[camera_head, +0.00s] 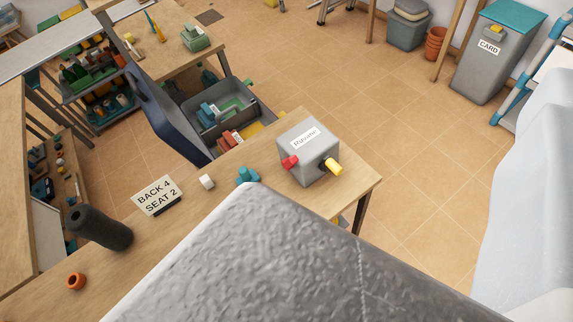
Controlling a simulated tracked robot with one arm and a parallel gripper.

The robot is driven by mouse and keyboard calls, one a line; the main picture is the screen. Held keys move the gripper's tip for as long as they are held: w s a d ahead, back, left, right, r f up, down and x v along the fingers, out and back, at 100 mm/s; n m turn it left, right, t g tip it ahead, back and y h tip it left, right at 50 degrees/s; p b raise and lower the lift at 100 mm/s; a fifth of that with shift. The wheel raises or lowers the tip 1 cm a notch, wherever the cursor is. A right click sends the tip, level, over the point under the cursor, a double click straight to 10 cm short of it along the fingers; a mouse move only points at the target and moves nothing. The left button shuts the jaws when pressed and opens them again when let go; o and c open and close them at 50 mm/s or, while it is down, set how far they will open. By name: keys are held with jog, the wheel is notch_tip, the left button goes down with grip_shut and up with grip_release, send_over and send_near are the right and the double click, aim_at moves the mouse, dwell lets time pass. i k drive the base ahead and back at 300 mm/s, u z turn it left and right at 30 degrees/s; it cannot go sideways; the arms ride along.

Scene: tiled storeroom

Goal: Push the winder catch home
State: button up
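A grey box (306,158) with a white label stands on the near wooden workbench, close to its right end. The label's writing is too small to read surely, so I cannot be certain this is the winder. A red knob (289,162) sticks out at its left front. A yellow-ended handle (332,166) sticks out at its right front. I cannot tell which part is the catch or how it is set. My gripper's fingers do not show. A large rough grey shape fills the bottom and hides part of the bench.
On the workbench (45,289) are a sign (157,196), a white cube (207,181), a teal piece (247,176), a dark cylinder (100,229) and an orange ring (76,281). A pale shape blocks the right edge. Tiled floor (420,190) beyond is open.

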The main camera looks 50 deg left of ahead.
aim_at(288, 164)
jog(key=k, duration=1.3)
jog(key=z, duration=0.35)
jog(key=i, duration=1.7)
jog(key=u, duration=0.45)
